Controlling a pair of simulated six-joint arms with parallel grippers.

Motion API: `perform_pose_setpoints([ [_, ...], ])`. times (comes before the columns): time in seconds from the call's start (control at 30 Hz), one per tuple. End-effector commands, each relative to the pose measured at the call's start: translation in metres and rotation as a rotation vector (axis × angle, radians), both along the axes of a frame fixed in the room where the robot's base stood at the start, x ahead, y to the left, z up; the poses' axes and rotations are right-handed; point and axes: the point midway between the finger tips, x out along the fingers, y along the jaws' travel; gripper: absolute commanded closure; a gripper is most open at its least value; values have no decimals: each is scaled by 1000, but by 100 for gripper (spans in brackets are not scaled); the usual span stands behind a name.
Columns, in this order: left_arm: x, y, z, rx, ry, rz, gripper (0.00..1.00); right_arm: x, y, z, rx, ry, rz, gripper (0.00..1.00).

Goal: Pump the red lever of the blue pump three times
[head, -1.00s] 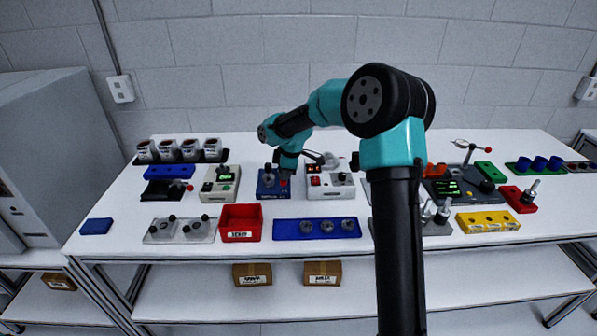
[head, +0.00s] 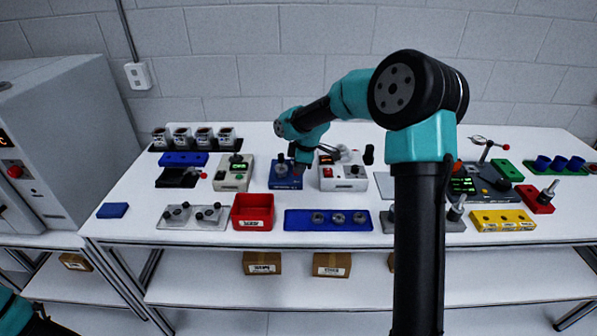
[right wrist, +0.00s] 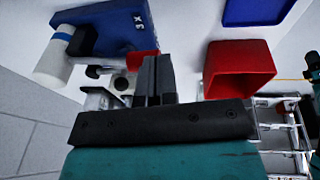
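The blue pump (head: 284,178) stands on the table left of the middle, with a dark knob on top. Its red lever (head: 298,170) shows as a small red patch at its right side, partly hidden by my gripper. In the right wrist view the blue body (right wrist: 120,30) is at upper left and the red part (right wrist: 141,57) is just beside and behind the fingertips. My right gripper (head: 301,160) is over the pump's right side; its fingers (right wrist: 155,75) look closed together. I cannot tell whether they touch the lever. Of my left arm only a part shows at the lower left corner.
A white-grey box with a red button (head: 343,177) stands close right of the pump, a grey-green meter (head: 236,174) close left. A red bin (head: 253,212) and a blue tray with round parts (head: 300,221) lie in front. Bare table lies around the blue block (head: 112,210).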

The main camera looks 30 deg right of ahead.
Motion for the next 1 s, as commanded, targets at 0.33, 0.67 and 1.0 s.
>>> perform_pose_setpoints([
  [0.33,0,0,0,0,0,0,57,-23,-2,66,0,-7,-1,100],
  [0.67,0,0,0,0,0,0,57,-37,-2,102,-2,-5,0,100],
  [1.0,0,0,0,0,0,0,57,-38,-3,104,-1,-4,-1,100],
])
